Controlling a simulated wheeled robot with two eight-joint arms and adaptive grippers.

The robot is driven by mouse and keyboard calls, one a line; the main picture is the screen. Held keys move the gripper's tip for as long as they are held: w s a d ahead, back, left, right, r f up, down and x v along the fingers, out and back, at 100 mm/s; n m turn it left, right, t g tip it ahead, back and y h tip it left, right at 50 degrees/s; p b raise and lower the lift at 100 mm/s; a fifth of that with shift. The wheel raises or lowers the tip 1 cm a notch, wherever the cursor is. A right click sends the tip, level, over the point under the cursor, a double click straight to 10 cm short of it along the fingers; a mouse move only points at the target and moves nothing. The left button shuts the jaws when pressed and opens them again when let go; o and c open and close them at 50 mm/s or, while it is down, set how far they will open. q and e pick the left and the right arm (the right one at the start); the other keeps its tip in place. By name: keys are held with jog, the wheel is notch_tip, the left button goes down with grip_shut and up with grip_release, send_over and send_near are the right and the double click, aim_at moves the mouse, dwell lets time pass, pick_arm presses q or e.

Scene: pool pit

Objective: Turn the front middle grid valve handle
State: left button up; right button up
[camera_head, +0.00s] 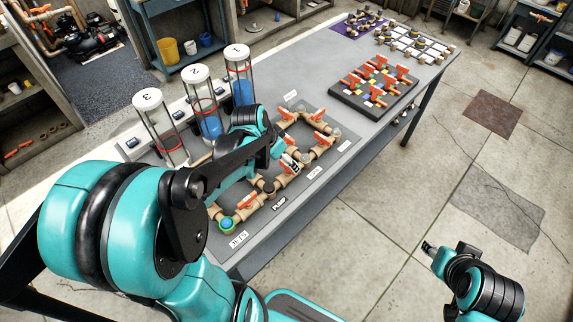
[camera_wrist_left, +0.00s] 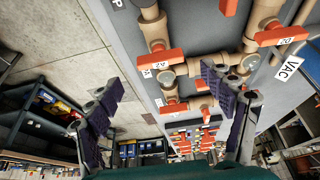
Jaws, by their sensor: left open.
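A black board (camera_head: 335,92) on the grey table holds a grid of small valves with orange handles (camera_head: 377,95). It also shows, small, between my fingers in the left wrist view (camera_wrist_left: 190,133). Which handle is the front middle one I cannot tell for sure. My left gripper (camera_wrist_left: 160,82) is open and empty, above the tan pipe loop with larger orange handles (camera_wrist_left: 160,57); the valve board lies farther along the table. In the head view my left arm hides part of the pipes. My right gripper (camera_head: 428,247) is off the table over the floor; its jaws are too small to read.
Three clear numbered cylinders (camera_head: 240,75) stand along the table's left side. A purple mat (camera_head: 345,33) with parts and a white rack (camera_head: 415,42) lie at the far end. The floor right of the table is open.

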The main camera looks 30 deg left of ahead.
pick_arm(q)
jog(key=shift+b+x, duration=0.75)
jog(key=shift+x, duration=1.65)
jog(key=shift+r, duration=0.1)
jog(key=c, duration=1.2)
